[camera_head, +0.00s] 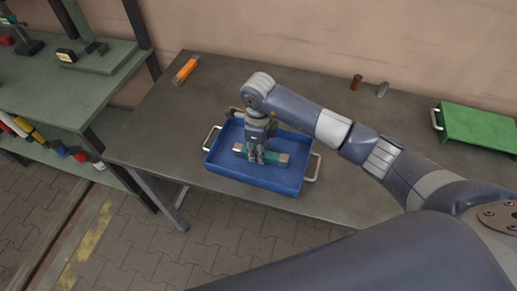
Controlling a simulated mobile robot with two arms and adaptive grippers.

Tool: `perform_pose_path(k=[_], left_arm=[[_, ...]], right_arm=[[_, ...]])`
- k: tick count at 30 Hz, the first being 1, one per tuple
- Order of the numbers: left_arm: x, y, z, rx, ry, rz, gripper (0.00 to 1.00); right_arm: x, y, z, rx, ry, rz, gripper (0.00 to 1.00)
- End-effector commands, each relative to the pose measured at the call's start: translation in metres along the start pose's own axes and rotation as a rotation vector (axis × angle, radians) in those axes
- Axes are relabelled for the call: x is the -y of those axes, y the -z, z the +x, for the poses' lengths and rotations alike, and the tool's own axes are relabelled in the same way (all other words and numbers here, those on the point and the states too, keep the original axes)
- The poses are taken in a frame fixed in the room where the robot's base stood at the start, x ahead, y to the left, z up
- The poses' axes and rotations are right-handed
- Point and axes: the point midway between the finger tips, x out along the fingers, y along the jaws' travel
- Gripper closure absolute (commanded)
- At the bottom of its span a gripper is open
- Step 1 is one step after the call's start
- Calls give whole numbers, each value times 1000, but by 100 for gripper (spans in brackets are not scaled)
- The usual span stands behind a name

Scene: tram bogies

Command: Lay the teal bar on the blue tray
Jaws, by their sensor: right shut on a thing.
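The blue tray (228,174) with metal handles stands on the dark table near its front edge. The teal bar (271,157), with pale grey ends, lies level over the tray's floor, within its walls. My right gripper (256,160) points down over the tray and is shut on the middle of the bar, which its fingers partly hide. I cannot tell whether the bar touches the tray floor. My left gripper is not in view.
An orange item (185,71) lies at the table's back left. Two small cylinders, one brown (356,82) and one grey (382,89), stand at the back. A green tray (476,127) is at the right. A shelf (60,85) with tools stands left.

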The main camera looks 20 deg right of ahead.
Motion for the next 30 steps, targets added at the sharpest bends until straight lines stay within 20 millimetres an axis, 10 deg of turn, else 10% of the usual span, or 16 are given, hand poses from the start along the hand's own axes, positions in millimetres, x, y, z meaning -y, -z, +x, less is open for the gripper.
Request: perform_pose_path(k=[3,4,6,20,30], left_arm=[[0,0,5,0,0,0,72],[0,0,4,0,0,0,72],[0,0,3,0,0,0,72],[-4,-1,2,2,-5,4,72],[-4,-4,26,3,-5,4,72]], right_arm=[[0,0,4,0,1,0,100],[0,0,3,0,1,0,71],[0,0,3,-1,0,0,55],[1,-1,-5,2,2,-1,55],[2,-1,-73,4,6,-1,55]])
